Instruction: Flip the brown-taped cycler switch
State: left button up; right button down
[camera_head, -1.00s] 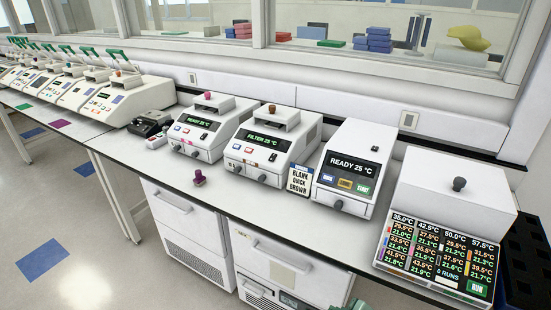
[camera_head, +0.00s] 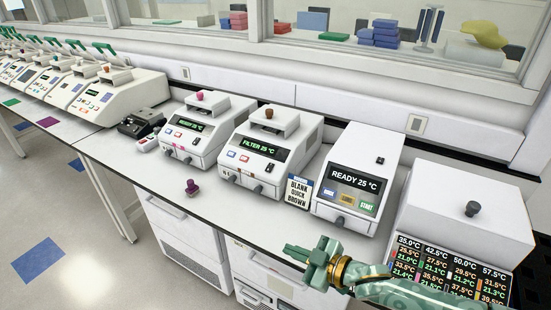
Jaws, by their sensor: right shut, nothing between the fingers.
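A white cycler with a brown knob on its lid (camera_head: 268,114) shows "FILTER 25 °C" in the middle of the bench. My right gripper (camera_head: 297,252) is shut and empty, in front of the bench edge, apart from the cyclers. My left gripper is out of view.
A cycler with a pink knob (camera_head: 200,97) stands left of the brown-knobbed one. A purple piece (camera_head: 192,187) stands near the bench's front edge. A large unit with a temperature display (camera_head: 440,215) is at right. More cyclers line the left bench (camera_head: 78,137).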

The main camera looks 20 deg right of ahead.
aim_at(270, 167)
jog(key=i+l, duration=0.35)
jog(key=i, duration=0.15)
jog(key=i+l, duration=0.4)
jog(key=i, duration=0.05)
